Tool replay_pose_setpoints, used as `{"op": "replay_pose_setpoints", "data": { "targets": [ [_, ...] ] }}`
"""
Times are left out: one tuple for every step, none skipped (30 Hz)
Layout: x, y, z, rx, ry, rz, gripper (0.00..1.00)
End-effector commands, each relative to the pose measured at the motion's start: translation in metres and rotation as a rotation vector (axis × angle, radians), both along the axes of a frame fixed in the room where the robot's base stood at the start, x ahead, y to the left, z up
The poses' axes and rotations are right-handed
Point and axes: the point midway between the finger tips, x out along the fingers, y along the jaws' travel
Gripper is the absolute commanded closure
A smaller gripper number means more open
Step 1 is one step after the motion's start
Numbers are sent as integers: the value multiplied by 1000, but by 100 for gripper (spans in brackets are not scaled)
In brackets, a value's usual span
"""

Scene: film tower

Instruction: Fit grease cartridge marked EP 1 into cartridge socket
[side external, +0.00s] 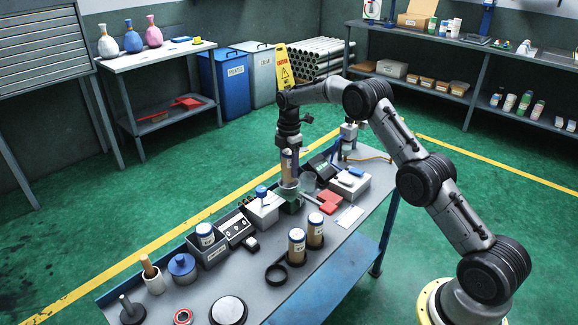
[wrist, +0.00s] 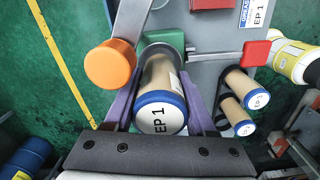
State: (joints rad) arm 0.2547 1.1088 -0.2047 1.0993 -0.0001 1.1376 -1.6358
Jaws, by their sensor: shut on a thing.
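My gripper (side external: 289,143) is shut on a grease cartridge (side external: 289,164) with a tan body, held upright above the bench. In the wrist view its blue-rimmed white cap reads EP 1 (wrist: 158,117), and the purple fingers of my gripper (wrist: 161,82) press on both sides. The cartridge's far end is at a green fixture (side external: 291,204), which also shows in the wrist view (wrist: 153,40). I take this fixture for the socket. Its opening is hidden, so I cannot tell whether the cartridge end is inside or just above it.
Beside the fixture are an orange knob (wrist: 110,65) on a grey lever and a red handle (wrist: 256,53) on a rod. Two similar cartridges (side external: 297,246) (side external: 315,233) stand on the bench (side external: 243,275) near a black ring (side external: 276,274). Another cartridge (side external: 205,236) stands in a grey bin.

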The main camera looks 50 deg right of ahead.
Motion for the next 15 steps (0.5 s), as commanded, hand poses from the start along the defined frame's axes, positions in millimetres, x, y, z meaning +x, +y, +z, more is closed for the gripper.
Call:
{"op": "replay_pose_setpoints", "data": {
  "targets": [
    [0,0,0,0,0,0,100],
    [0,0,-1,0,0,0,100],
    [0,0,-2,0,0,0,100],
    [0,0,-2,0,0,0,100],
    [0,0,-3,0,0,0,100],
    [0,0,-4,0,0,0,100],
    [0,0,-5,0,0,0,100],
    [0,0,-5,0,0,0,100],
    [0,0,-6,0,0,0,100],
    [0,0,-7,0,0,0,100],
    [0,0,-8,0,0,0,100],
    [0,0,-9,0,0,0,100],
    [0,0,-9,0,0,0,100],
    [0,0,-10,0,0,0,100],
    [0,0,-11,0,0,0,100]
  ]
}}
